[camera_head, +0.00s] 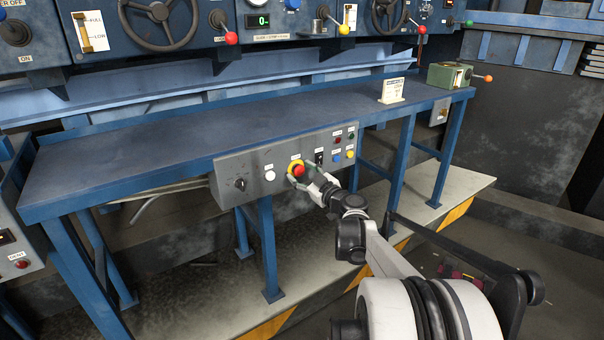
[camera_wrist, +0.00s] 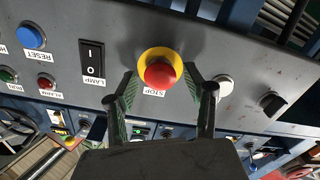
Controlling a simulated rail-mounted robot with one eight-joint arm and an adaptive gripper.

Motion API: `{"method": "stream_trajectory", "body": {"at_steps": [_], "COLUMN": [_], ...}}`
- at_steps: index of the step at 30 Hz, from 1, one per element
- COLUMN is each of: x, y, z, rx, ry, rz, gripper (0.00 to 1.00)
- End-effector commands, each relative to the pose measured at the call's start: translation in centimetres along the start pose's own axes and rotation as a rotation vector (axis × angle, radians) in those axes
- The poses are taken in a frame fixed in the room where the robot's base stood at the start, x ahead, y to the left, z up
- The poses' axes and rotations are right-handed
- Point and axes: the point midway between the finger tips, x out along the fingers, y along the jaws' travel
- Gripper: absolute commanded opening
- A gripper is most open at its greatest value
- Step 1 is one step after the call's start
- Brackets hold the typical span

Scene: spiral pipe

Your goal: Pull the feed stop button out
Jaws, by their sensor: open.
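The feed stop button is a red mushroom knob on a yellow ring, set in a grey control panel (camera_head: 230,177) under the front edge of the blue table. It shows in the head view (camera_head: 298,170) and large in the wrist view (camera_wrist: 160,74). A label below it in the wrist view reads STOP, partly hidden. My gripper (camera_wrist: 160,90) is open in front of the button, with one green-padded finger on each side of it. In the head view my gripper (camera_head: 300,178) reaches the panel from the lower right. I cannot tell whether the fingers touch the knob.
Beside the button are a white button (camera_wrist: 223,84), a black rotary knob (camera_wrist: 271,104), a black lamp rocker switch (camera_wrist: 92,61) and a blue reset button (camera_wrist: 31,36). The blue tabletop (camera_head: 190,133) above is mostly clear, with a small sign (camera_head: 392,91) and green box (camera_head: 450,75) at its right.

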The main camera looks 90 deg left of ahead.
Motion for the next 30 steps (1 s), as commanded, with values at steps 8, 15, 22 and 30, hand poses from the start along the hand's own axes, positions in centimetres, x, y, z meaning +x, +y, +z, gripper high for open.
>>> {"method": "stream_trajectory", "body": {"at_steps": [8,15,22,30], "x": [-2.1,-6.9,-10.5,-12.0], "y": [0.1,0.1,0.1,0.0], "z": [0.0,0.0,0.0,0.0], "rx": [0.0,0.0,0.0,0.0], "ry": [0.0,-0.001,-0.001,0.0], "rz": [0.001,0.002,0.001,0.0], "gripper": [0.48,0.48,0.48,0.48]}}
